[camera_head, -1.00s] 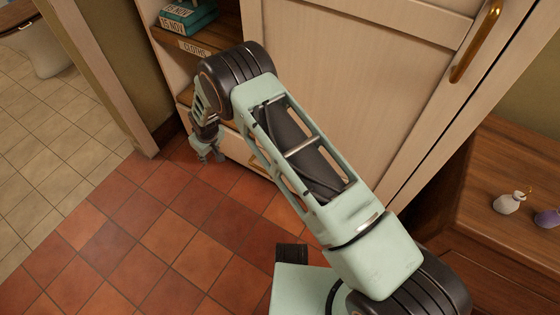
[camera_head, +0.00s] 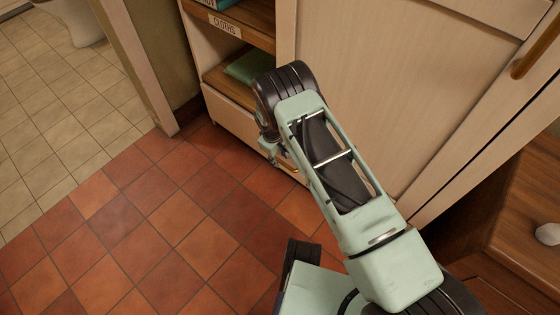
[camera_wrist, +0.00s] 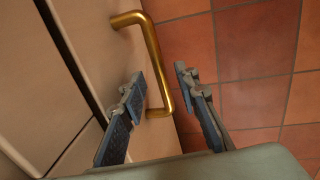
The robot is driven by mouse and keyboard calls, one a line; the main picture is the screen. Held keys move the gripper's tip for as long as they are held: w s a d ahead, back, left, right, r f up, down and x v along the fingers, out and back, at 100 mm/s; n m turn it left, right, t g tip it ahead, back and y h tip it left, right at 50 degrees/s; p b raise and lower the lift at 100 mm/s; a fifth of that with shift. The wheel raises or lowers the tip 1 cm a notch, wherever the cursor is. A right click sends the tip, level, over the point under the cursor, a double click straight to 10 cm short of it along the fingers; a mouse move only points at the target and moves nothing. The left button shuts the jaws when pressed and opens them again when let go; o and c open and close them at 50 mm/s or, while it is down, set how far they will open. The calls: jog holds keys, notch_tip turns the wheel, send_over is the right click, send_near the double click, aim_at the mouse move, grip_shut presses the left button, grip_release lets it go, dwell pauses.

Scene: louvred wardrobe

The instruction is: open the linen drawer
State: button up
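The drawer (camera_head: 232,119) is the low cream front under the wardrobe's open shelves; it looks shut. Its brass bar handle (camera_wrist: 153,55) shows clearly in the wrist view, fixed to the cream drawer front (camera_wrist: 98,38). In the head view only a bit of brass shows beside my gripper (camera_head: 280,158), which is mostly hidden by my arm. In the wrist view my gripper (camera_wrist: 160,76) is open, with one finger on each side of the handle bar in the picture. I see no finger closed on the bar; the depth between them is hard to judge.
Above the drawer are wooden shelves with a folded green cloth (camera_head: 249,66) and a label reading CLOTHS (camera_head: 225,25). A tall wardrobe door (camera_head: 380,80) stands to the right. A wooden cabinet (camera_head: 525,215) is at the right edge. The red tiled floor (camera_head: 150,220) before the drawer is clear.

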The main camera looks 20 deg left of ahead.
jog(key=shift+w+d+f, duration=0.1)
jog(key=shift+w+f, duration=0.05)
jog(key=shift+f, duration=0.5)
grip_shut()
